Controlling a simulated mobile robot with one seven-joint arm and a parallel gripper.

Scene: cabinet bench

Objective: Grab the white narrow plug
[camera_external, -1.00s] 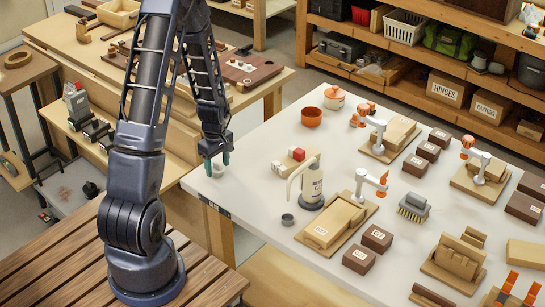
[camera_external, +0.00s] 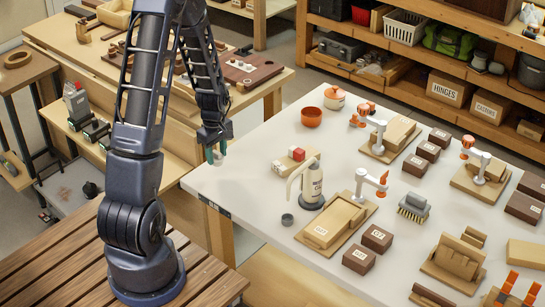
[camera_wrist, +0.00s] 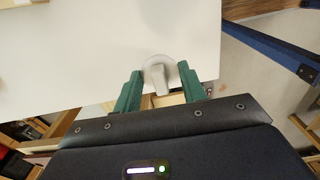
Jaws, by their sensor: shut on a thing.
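The white narrow plug (camera_wrist: 159,72) shows in the wrist view as a pale round disc with a narrow stem, between the two green fingers. My gripper (camera_wrist: 160,86) is shut on it. In the external view my gripper (camera_external: 216,153) is above the near left corner of the white table (camera_external: 235,190). The plug is small and mostly hidden by the fingers there.
An orange bowl (camera_external: 311,117) is farther back. The table around my gripper is clear.

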